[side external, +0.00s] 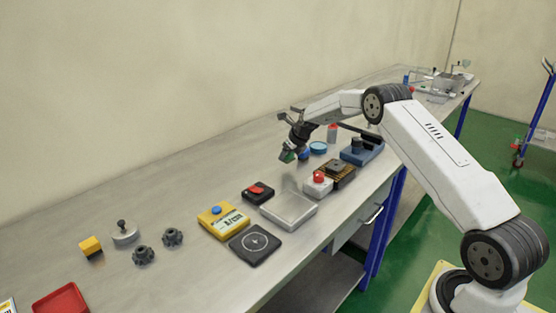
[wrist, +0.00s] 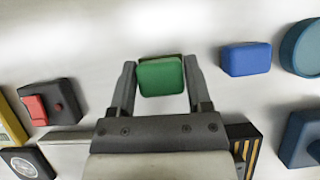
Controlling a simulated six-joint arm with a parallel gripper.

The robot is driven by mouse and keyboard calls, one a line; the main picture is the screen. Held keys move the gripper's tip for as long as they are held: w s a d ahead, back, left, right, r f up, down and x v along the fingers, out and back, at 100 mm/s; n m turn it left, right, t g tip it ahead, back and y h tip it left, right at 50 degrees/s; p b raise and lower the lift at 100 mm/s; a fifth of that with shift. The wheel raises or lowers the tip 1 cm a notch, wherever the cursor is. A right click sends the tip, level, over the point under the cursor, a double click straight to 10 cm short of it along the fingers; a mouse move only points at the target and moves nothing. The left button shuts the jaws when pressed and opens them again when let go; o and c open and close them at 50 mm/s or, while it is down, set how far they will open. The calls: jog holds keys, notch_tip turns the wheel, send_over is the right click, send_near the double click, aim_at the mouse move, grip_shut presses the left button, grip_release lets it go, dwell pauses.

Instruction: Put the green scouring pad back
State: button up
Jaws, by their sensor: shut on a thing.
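The green scouring pad (wrist: 160,77) is between the two fingers of my gripper (wrist: 159,66) in the wrist view. A thin yellowish edge shows behind its top. In the side external view the pad (side external: 287,156) is a small green patch at the end of my gripper (side external: 291,149), held above the bench toward the wall side. My gripper is shut on the pad. The gap between the pad and the bench is hard to judge.
A shallow grey tray (side external: 288,211) sits on the bench below. Around it are a black box with a red switch (side external: 258,192), a yellow meter (side external: 222,221), a red-button box (side external: 317,183) and a blue block (wrist: 246,59). The bench's left rear is clear.

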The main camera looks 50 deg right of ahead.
aim_at(288, 161)
jog(key=shift+f, duration=1.55)
jog(key=shift+f, duration=0.2)
jog(key=o, duration=1.2)
jog(key=shift+o, duration=0.2)
jog(key=shift+r, duration=0.1)
jog(key=shift+v, duration=1.1)
jog(key=v, duration=0.9)
jog(key=shift+s+r, duration=0.15)
jog(key=shift+r, duration=0.25)
jog(key=shift+d, duration=0.1)
